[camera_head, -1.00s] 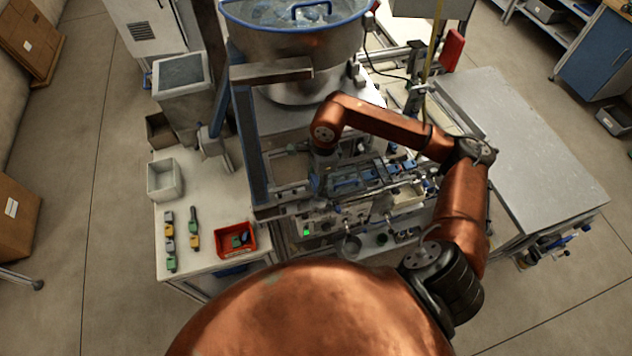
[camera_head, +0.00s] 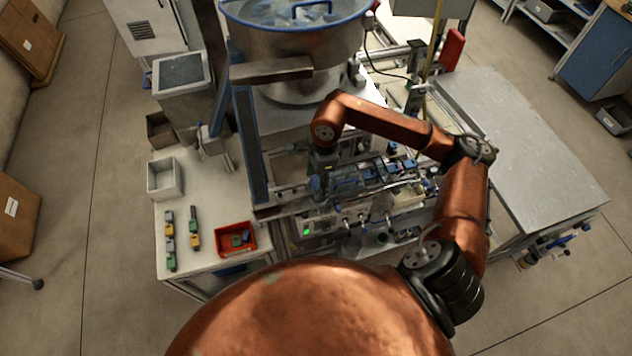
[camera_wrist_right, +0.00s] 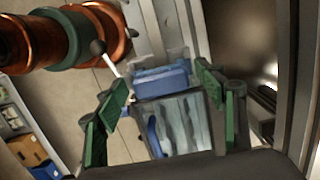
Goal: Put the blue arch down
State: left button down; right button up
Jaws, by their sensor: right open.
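My right gripper (camera_wrist_right: 163,80) is open, with green pads on both fingers. A blue piece (camera_wrist_right: 161,83), which may be the blue arch, lies between the fingertips in the right wrist view, with a gap to each side. Its arch form cannot be made out. Below it is a grey, ribbed part with a curved blue edge (camera_wrist_right: 153,136). In the head view the right gripper (camera_head: 324,168) points down at the left end of the machine's track, and its fingers are too small to read. My left gripper is not in view.
A steel bowl (camera_head: 296,52) with a blue rim stands behind the arm. A red bin (camera_head: 222,250) with parts, several coloured blocks and a white box (camera_head: 165,187) are on the left table. The grey table (camera_head: 530,150) at right is bare on top.

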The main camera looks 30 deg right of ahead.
notch_tip(320, 180, up, 12)
jog(key=d+b, duration=0.1)
jog(key=b, duration=0.2)
jog(key=shift+d+b, duration=0.2)
jog(key=shift+b, duration=0.2)
jog(key=shift+s+f, duration=0.1)
jog(key=shift+c, duration=0.5)
dwell(0.5)
